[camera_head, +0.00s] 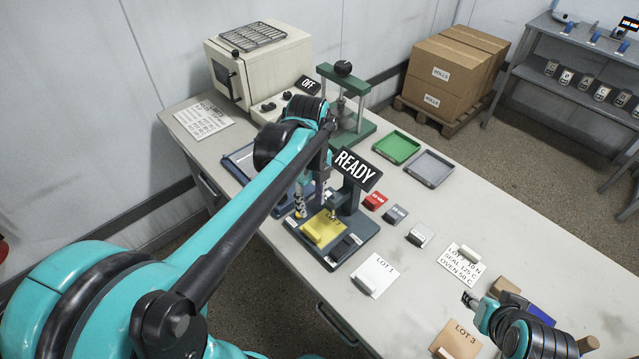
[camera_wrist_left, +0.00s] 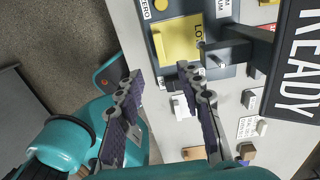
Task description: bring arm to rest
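My left arm reaches across from the left in the head view. Its gripper (camera_head: 309,200) points down over the near side of the READY device (camera_head: 357,170), partly hidden by my arm. In the left wrist view my left gripper (camera_wrist_left: 156,76) has its fingers spread with nothing between them. A yellow LOT sheet (camera_head: 324,229) lies on the device's dark base, close to the gripper; it also shows in the wrist view (camera_wrist_left: 178,43). My right gripper (camera_head: 470,300) is low over the table at the lower right, small and partly hidden, so its opening is unclear.
The table holds an oven (camera_head: 258,65), a green press (camera_head: 345,95), a green tray (camera_head: 397,148), a grey tray (camera_head: 432,168), a red block (camera_head: 374,201), a LOT 1 card (camera_head: 375,275) and a LOT 3 card (camera_head: 458,341). Table space right of the grey tray is clear.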

